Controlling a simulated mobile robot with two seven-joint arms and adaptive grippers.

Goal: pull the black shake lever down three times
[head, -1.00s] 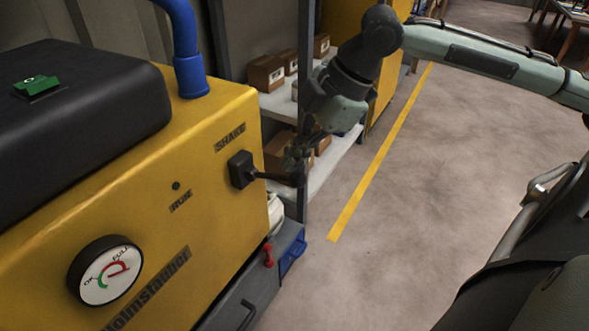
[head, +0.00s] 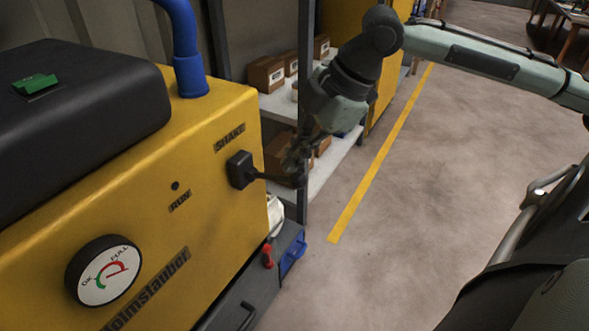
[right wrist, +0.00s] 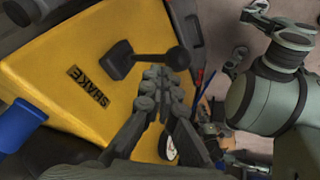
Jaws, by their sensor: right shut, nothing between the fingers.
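The black shake lever (head: 241,170) sticks out to the right from the yellow machine's side, below the word SHAKE, and lies roughly level. Its rod ends in a dark round knob, which shows clearly in the right wrist view (right wrist: 179,57). My right gripper (head: 294,160) is shut and empty, its fingers pointing down just above the outer end of the lever. In the right wrist view its fingertips (right wrist: 165,74) sit close to the rod and knob. I cannot tell whether they touch.
The yellow machine (head: 140,210) carries a round gauge (head: 104,271), a green switch (head: 35,84) and a blue hose (head: 188,60). A grey shelf (head: 283,103) with cardboard boxes stands behind my right gripper.

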